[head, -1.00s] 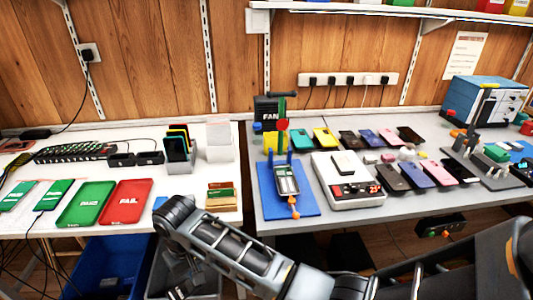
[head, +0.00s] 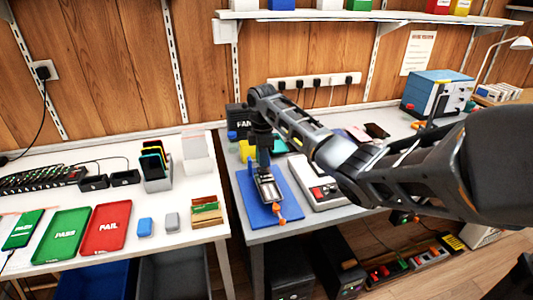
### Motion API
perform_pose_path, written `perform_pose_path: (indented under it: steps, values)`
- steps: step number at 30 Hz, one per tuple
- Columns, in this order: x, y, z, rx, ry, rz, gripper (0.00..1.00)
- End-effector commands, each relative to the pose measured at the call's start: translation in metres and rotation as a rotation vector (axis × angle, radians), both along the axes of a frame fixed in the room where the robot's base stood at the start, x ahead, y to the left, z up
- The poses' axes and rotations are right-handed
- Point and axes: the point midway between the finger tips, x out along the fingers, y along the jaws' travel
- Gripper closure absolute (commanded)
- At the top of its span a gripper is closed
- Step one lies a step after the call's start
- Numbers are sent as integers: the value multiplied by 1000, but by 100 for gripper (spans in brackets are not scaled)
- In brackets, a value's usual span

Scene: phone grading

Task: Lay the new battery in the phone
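The open phone (head: 269,188) lies in a holder on the blue mat (head: 284,209), at the left of the right-hand bench. Its inside looks grey and dark. My gripper (head: 264,160) points down just above the phone's far end. Its fingers are small and dark here, so I cannot tell whether they are open or shut, or whether they hold anything. I cannot make out the new battery for certain.
An orange-knobbed part (head: 280,212) stands at the mat's near edge. A white device (head: 322,196) is right of the mat, partly behind my arm. The green PASS tray (head: 62,235) and red FAIL tray (head: 106,228) lie on the left table.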

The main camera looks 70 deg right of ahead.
Motion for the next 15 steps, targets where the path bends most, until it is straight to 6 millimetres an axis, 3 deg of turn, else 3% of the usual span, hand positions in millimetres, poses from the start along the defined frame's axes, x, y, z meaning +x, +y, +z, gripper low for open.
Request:
perform_pose_path:
  steps: [6,15]
  values:
    - [-8,-13,3,0,0,31,100]
    - [-8,-12,-16,-1,0,29,100]
